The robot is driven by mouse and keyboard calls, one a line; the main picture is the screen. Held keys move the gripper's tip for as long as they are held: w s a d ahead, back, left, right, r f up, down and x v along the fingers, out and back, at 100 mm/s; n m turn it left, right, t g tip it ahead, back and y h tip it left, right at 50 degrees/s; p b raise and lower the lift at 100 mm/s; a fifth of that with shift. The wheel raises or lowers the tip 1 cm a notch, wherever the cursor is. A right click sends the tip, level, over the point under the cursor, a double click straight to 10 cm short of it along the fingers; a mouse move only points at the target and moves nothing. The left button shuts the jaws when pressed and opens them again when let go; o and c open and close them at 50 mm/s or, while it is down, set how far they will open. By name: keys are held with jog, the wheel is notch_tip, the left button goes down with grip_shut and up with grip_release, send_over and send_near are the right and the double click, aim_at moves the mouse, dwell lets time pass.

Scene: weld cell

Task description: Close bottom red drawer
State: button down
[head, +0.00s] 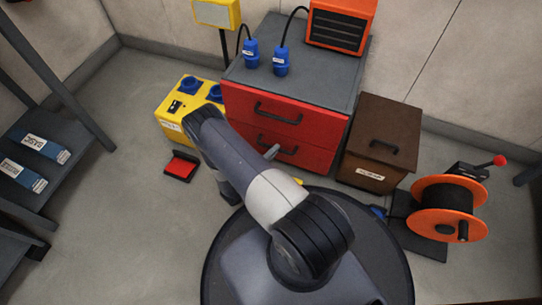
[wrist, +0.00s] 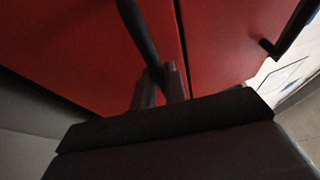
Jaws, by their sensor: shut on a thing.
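The red drawer cabinet (head: 310,122) has a grey top and two red drawer fronts with dark bar handles. The bottom red drawer (head: 312,158) is partly hidden behind my arm in the head view. Its front looks about flush with the top drawer (head: 300,112); a small gap cannot be ruled out. My gripper (head: 271,152) is at the bottom drawer's handle (head: 288,149). In the wrist view my gripper (wrist: 160,86) is shut on a dark bar handle (wrist: 138,30) against a red front. A seam and a second handle (wrist: 290,30) show to the right.
A yellow power box (head: 185,105) and a small red-and-black item (head: 181,166) are left of the cabinet. A brown box (head: 377,145) stands close on its right, with an orange cable reel (head: 448,208) beyond. Blue plugs (head: 281,62) stand on the cabinet. Left floor is mostly clear.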

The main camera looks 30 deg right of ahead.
jog(key=shift+w+d, duration=0.1)
jog(key=shift+w, duration=0.05)
jog(key=c, duration=1.5)
grip_release()
jog(key=shift+d, duration=0.1)
jog(key=shift+o, duration=0.2)
jog(key=p+v, duration=0.2)
jog(key=v, duration=0.8)
jog(key=shift+a, duration=0.4)
jog(key=b+x, duration=0.2)
jog(key=x, duration=0.8)
jog(key=shift+s, duration=0.2)
jog(key=shift+w+d, duration=0.15)
jog(key=shift+d, duration=0.1)
